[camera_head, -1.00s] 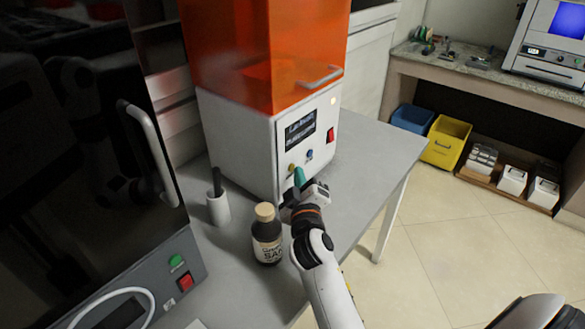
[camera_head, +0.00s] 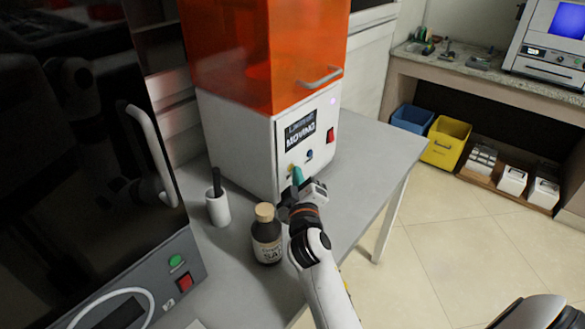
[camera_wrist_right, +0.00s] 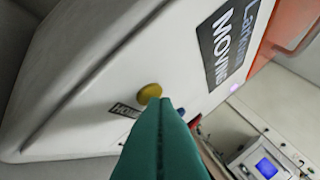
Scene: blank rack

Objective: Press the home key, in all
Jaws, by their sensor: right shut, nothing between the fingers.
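The machine (camera_head: 235,140) has a white body under an orange cover, and its dark display (camera_head: 300,132) reads "MOVING". The yellow home key (camera_wrist_right: 149,92) shows in the right wrist view beside a partly covered "HOME" label (camera_wrist_right: 124,110). In the head view, the yellow key (camera_head: 291,167) is partly hidden by my right gripper (camera_head: 297,176). That gripper's teal fingers are shut and empty, with their tips (camera_wrist_right: 166,103) at the key's lower edge in the wrist view. I cannot tell whether they touch it. My left gripper is not in view.
A blue key (camera_head: 309,155) and a red switch (camera_head: 330,135) sit on the same panel. A brown bottle (camera_head: 267,242) stands close left of my right wrist, and a white cup (camera_head: 217,207) stands farther left. The table (camera_head: 375,150) is clear on the right.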

